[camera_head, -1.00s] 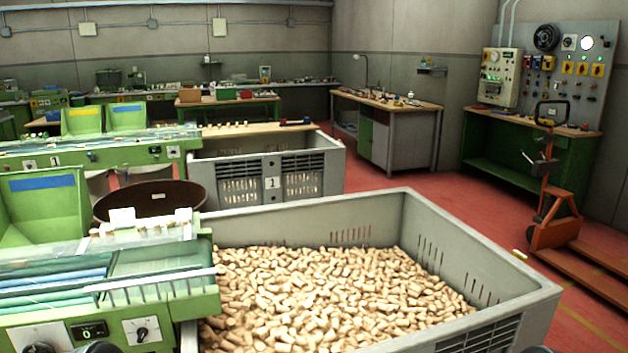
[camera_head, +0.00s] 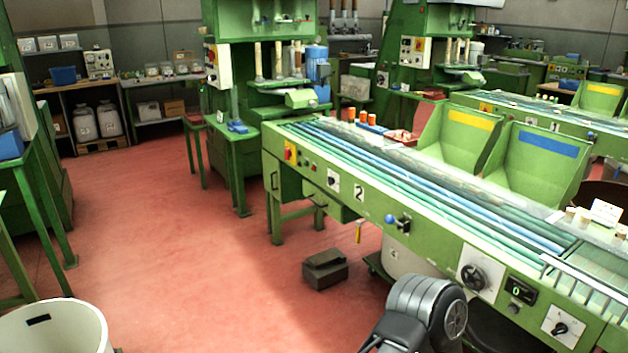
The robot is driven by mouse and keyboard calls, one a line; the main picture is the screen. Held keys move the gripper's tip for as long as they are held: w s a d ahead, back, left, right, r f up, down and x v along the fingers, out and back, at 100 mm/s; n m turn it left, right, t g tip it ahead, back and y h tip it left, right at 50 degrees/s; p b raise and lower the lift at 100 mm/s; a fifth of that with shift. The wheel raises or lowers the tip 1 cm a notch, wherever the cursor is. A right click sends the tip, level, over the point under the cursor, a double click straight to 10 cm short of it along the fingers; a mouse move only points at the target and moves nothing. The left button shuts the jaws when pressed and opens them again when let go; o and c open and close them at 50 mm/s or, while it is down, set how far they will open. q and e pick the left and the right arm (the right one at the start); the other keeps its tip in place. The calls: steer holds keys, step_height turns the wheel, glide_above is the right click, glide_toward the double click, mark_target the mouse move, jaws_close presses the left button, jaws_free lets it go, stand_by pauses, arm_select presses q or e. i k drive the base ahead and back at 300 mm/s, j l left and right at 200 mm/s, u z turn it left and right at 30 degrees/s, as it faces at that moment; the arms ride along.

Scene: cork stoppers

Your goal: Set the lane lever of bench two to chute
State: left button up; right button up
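Bench two (camera_head: 420,215) is a long green bench with blue and green rollers, running from the middle to the lower right. A plate with the number 2 (camera_head: 359,193) is on its front. A lever with a blue ball (camera_head: 397,221) sticks out of the front, right of that plate. Further right are a large black knob (camera_head: 472,277) on a white plate, a small display and a smaller black knob (camera_head: 561,327). Which control is the lane lever, and its setting, I cannot read. A grey and black link of my arm shows at the bottom; no gripper fingers are visible.
A dark box (camera_head: 325,269) lies on the floor before the bench. A white bin (camera_head: 52,329) stands at lower left. Hoppers with yellow (camera_head: 471,121) and blue (camera_head: 549,145) bands stand behind the rollers. The red floor left of the bench is clear.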

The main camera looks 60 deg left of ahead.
mark_target(390, 220)
steer(key=u, duration=1.6)
